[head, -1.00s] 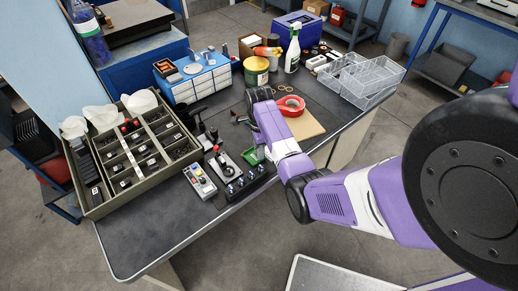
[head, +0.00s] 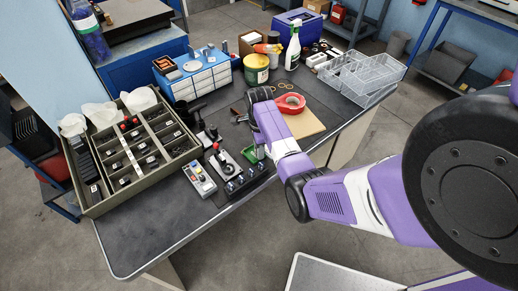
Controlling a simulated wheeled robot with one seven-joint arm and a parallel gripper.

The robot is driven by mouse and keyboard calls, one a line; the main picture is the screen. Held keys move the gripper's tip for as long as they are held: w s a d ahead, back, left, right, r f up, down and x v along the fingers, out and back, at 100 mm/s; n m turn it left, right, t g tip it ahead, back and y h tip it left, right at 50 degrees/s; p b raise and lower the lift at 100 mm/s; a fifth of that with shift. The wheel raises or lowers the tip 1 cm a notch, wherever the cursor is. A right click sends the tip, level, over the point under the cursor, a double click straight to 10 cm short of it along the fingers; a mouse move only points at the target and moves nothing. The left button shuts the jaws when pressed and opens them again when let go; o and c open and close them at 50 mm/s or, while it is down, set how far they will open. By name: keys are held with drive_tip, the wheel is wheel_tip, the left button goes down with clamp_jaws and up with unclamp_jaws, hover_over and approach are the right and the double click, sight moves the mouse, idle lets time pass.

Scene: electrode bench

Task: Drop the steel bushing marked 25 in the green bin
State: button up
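My arm reaches across the bench, and my gripper (head: 240,117) is a small dark shape beside the wrist, above the middle of the bench. Its fingers are too small and dark to tell open from shut. I cannot make out a steel bushing or a mark 25 anywhere. A narrow green patch (head: 259,152) shows just left of my forearm, behind the black control block; it may be part of the green bin, mostly hidden by my arm.
A divided parts box (head: 92,196) with small labels stands at left. A control box (head: 199,179) and a joystick panel (head: 226,166) stand near the front edge. Red tape (head: 291,104), a yellow tub (head: 256,69) and clear trays (head: 366,77) lie behind. The front-left bench is bare.

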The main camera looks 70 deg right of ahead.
drive_tip(key=o, duration=0.4)
wheel_tip(320, 180, up, 8)
drive_tip(key=shift+f+b, duration=0.1)
drive_tip(key=shift+b, duration=0.25)
wheel_tip(320, 180, up, 5)
drive_tip(key=p, duration=0.3)
idle(0.6)
